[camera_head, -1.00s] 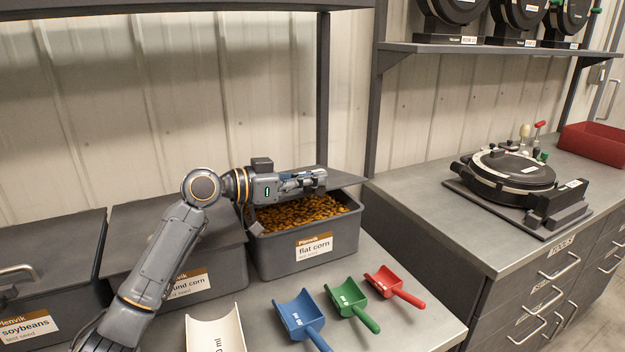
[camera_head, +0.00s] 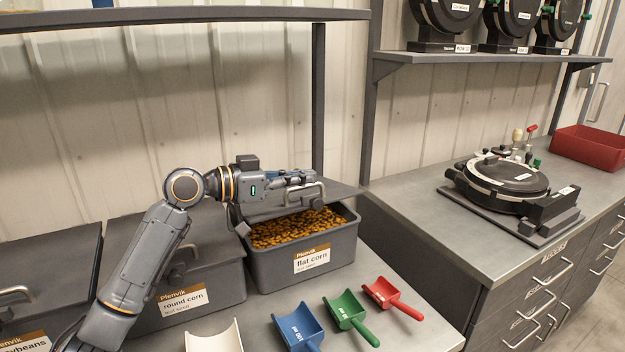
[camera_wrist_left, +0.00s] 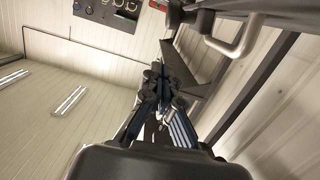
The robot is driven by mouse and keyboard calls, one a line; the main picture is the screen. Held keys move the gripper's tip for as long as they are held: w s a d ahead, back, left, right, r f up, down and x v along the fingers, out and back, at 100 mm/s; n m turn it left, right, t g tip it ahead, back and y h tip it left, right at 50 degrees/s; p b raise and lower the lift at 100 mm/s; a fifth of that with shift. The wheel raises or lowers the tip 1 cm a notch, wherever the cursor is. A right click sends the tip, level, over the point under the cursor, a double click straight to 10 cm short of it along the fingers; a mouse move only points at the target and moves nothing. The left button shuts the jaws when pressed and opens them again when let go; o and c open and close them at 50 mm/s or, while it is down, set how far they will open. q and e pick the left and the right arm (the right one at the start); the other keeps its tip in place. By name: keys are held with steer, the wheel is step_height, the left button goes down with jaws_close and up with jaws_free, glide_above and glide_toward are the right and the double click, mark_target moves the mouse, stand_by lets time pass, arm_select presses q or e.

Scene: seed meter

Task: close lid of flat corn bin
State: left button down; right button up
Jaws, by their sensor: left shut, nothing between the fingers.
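The flat corn bin (camera_head: 275,268) is a dark grey box with a white and brown label, on the bench at the centre of the head view. Yellow-orange corn (camera_head: 295,228) shows inside through an open front gap. Its grey lid (camera_head: 340,191) is tilted over the rear of the bin, with a metal handle (camera_head: 322,190). My left gripper (camera_head: 308,177) is shut and empty, lying along the lid beside the handle; whether it touches the lid I cannot tell. The gripper also shows in the left wrist view (camera_wrist_left: 158,85), with a metal handle (camera_wrist_left: 240,42) at upper right. My right gripper is out of view.
The round corn bin (camera_head: 205,300) stands left of the flat corn bin, its lid down. Blue (camera_head: 298,325), green (camera_head: 350,312) and red (camera_head: 385,292) scoops and a white scoop (camera_head: 218,340) lie in front. A shelf post (camera_head: 318,100) rises behind.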

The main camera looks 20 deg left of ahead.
arm_select(q)
steer(key=s+a+r+g+y+p, duration=0.2)
steer(key=s+a+r+p, duration=0.2)
steer(key=s+a+p, duration=0.4)
steer(key=w+d+f+p, duration=0.7)
steer(key=d+p, duration=0.1)
steer(key=p, duration=0.1)
steer(key=shift+f+p, duration=0.25)
steer(key=shift+p, duration=0.15)
stand_by(0.4)
steer(key=shift+w+d, duration=0.1)
